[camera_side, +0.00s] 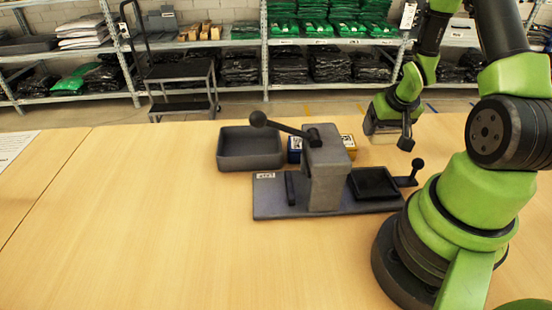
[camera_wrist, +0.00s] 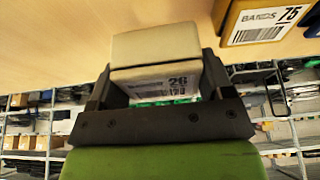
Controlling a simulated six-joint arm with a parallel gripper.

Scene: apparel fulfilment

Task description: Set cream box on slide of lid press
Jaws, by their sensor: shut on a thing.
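My gripper (camera_side: 388,134) is shut on the cream box (camera_wrist: 155,55), with one finger on each side of it. In the wrist view the box shows a pale top and a white label with a barcode and the number 26. In the side view the box (camera_side: 370,125) is small and partly hidden by my gripper, held up in the air behind and above the press. The grey lid press (camera_side: 325,185) stands on the table. Its slide (camera_side: 375,184) is a dark, shallow tray at the right of the base, with a black knob handle (camera_side: 417,164). The slide looks empty.
A grey open bin (camera_side: 250,148) stands behind the press at left. A blue box (camera_side: 294,149) and a yellow box (camera_side: 349,145) sit behind the press column. The press lever (camera_side: 285,127) sticks out up and left. The table's left and front are clear.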

